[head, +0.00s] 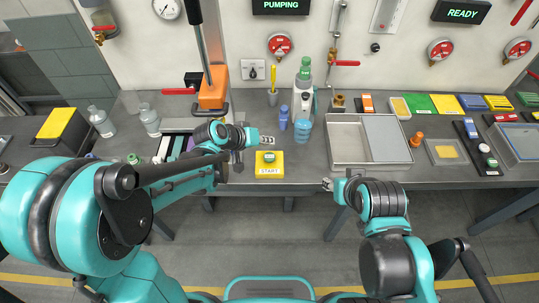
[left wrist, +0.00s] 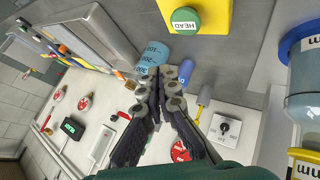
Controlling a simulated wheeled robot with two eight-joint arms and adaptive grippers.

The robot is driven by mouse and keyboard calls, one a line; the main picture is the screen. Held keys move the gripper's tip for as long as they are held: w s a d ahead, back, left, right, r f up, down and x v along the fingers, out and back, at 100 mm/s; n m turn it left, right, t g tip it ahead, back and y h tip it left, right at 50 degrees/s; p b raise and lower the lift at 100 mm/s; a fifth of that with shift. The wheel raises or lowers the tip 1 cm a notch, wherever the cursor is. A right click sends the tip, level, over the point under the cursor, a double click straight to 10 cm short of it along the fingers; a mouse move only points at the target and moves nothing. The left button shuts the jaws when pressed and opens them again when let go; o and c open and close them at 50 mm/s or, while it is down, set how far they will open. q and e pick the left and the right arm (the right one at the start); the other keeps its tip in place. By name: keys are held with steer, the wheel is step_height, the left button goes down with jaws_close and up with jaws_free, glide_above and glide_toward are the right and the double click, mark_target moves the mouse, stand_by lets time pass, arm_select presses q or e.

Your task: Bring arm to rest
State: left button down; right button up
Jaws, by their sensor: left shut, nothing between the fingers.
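My left gripper (head: 262,140) is above the workbench (head: 235,178), just behind and left of the yellow start box (head: 269,171) with its green button. Its fingers are shut and empty; the fingertips also show close together in the left wrist view (left wrist: 168,82). A blue graduated cup (head: 303,131) stands to the right of the left gripper, apart from it in the head view. My right gripper (head: 328,184) is at the bench's front edge, left of the right wrist. It is small there, and its finger opening is unclear.
A grey divided tray (head: 347,169) lies right of the cup. A small blue bottle (head: 284,117) and a white bottle with a green cap (head: 304,86) stand behind. An orange-based lever (head: 212,92) rises at the back left. Free floor lies before the bench.

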arm_select(q)
steer(key=shift+s, duration=0.1)
stand_by(0.5)
steer(key=s+a+f+t+y+b, duration=0.1)
steer(key=s+a+y+b, duration=0.5)
steer(key=s+a, duration=1.1)
steer(key=shift+s+n+y+b, duration=0.3)
steer(key=shift+s+y+b, duration=0.1)
steer(key=shift+s+b, duration=0.35)
